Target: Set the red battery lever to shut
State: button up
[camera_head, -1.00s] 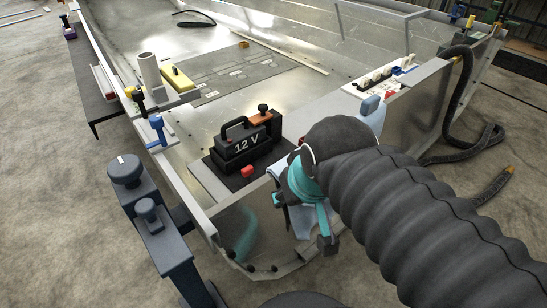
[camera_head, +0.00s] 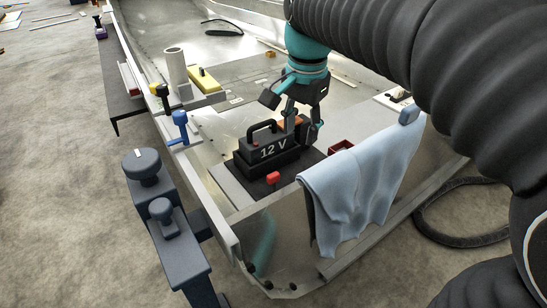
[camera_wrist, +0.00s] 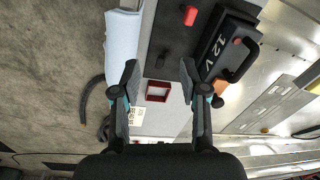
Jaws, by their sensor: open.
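The red battery lever (camera_head: 273,179) stands on the dark mat (camera_head: 258,190) in front of the black 12 V battery (camera_head: 265,157). It also shows near the top of the wrist view (camera_wrist: 190,15), beside the battery (camera_wrist: 222,48). I cannot tell its exact setting. My gripper (camera_head: 303,135) is at the right end of the battery in the head view, pointing down, and partly hides it. In the wrist view my gripper (camera_wrist: 159,64) has its fingers apart with nothing between them. The lever lies beyond the fingertips, apart from them.
A light blue cloth (camera_head: 360,190) hangs over the hull edge at right. A small open red box (camera_head: 340,147) sits right of the battery. A blue clamp (camera_head: 180,126), a grey cylinder (camera_head: 176,68) and a yellow block (camera_head: 204,80) are at left. The hull floor beyond is fairly clear.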

aim_at(274, 173)
jog(key=w+a+f+m+g+b, duration=0.2)
jog(key=w+a+f+m, duration=0.1)
jog(key=w+a, duration=0.3)
jog(key=f+b, duration=0.1)
jog(key=f, duration=0.8)
jog(key=s+d+f+b, duration=0.1)
jog(key=f, duration=0.3)
jog(key=shift+f+b, duration=0.15)
jog(key=shift+b, duration=0.2)
grip_shut()
